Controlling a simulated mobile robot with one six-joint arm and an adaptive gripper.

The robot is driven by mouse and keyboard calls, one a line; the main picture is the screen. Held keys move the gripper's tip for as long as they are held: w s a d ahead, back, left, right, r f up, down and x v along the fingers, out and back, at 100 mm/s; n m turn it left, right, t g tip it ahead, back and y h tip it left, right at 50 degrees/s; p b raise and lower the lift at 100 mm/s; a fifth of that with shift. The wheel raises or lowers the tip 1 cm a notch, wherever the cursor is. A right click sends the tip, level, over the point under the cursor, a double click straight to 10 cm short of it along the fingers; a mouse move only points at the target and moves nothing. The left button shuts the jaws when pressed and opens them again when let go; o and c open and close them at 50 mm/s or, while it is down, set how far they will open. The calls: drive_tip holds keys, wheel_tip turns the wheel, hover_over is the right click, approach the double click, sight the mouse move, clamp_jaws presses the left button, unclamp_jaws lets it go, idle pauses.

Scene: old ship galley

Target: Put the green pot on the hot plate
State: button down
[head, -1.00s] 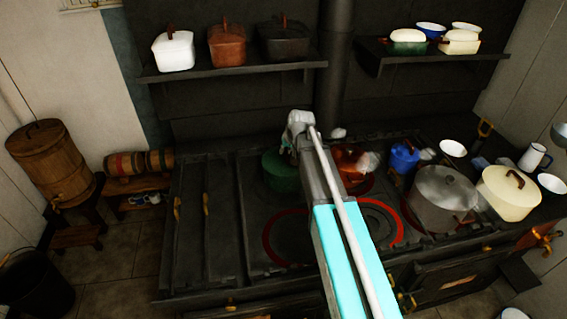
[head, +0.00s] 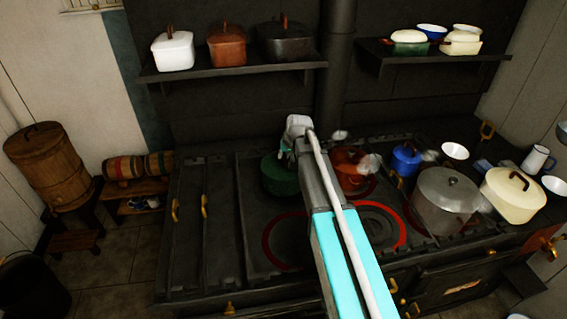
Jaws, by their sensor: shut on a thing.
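The green pot (head: 276,178) is at the back of the stove top, left of the copper pot, partly hidden behind my gripper and arm. My gripper (head: 289,156) is at the pot's upper right side and is shut on it; the fingertips are hard to make out. I cannot tell whether the pot touches the stove or is slightly raised. Hot plates with red rings show on the stove: a bare one at front left (head: 283,262) and a bare one to its right (head: 384,222), partly covered by my arm.
A copper pot (head: 347,182) stands just right of my gripper. A blue pot (head: 406,161), a grey pot (head: 445,203) and a cream pot (head: 512,203) stand farther right. A shelf (head: 235,72) with pots hangs above. The stove's left part is clear.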

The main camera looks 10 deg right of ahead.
drive_tip(key=shift+f+b, duration=0.9)
drive_tip(key=shift+f, duration=0.35)
drive_tip(key=c, duration=0.7)
unclamp_jaws()
drive_tip(key=shift+s, duration=0.1)
drive_tip(key=shift+o, duration=0.2)
drive_tip(key=shift+r, duration=0.2)
drive_tip(key=p+v, duration=1.1)
drive_tip(key=v, duration=0.1)
drive_tip(key=s+a+f+g+h, duration=0.1)
drive_tip(key=s+g, duration=0.3)
drive_tip(key=s, duration=2)
drive_tip(key=shift+s+a+f+g+h, duration=0.3)
drive_tip(key=shift+a+f+h, duration=0.1)
drive_tip(key=shift+a+h, duration=0.2)
